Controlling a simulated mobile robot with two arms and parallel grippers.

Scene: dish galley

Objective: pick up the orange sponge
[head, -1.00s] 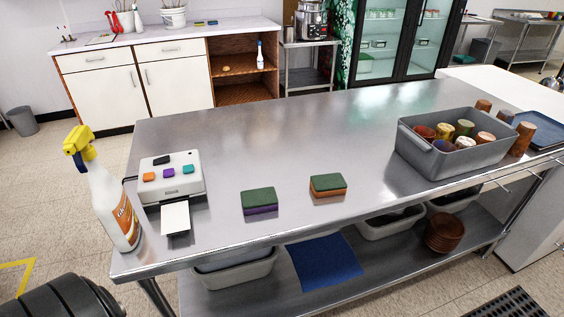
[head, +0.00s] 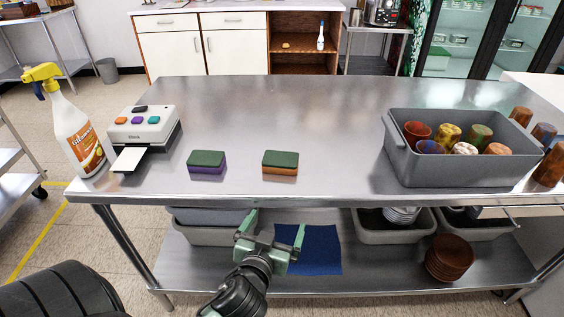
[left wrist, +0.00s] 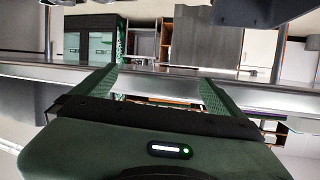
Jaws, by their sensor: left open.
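The orange sponge (head: 280,170) has a green top and an orange lower layer. It lies on the steel table (head: 300,120), near its front edge. A purple sponge (head: 206,168) with the same green top lies to its left. My left gripper (head: 273,232) is open and empty, in front of the table and lower than its top, apart from the orange sponge. In the left wrist view the two fingers (left wrist: 158,88) stand apart, with the table's edge beyond them. My right gripper is not in view.
A spray bottle (head: 75,130) and a white label device (head: 145,126) stand at the table's left. A grey bin (head: 440,172) of cups stands at the right, with more cups beside it. The lower shelf holds bins, a blue cloth (head: 316,250) and brown bowls (head: 449,258).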

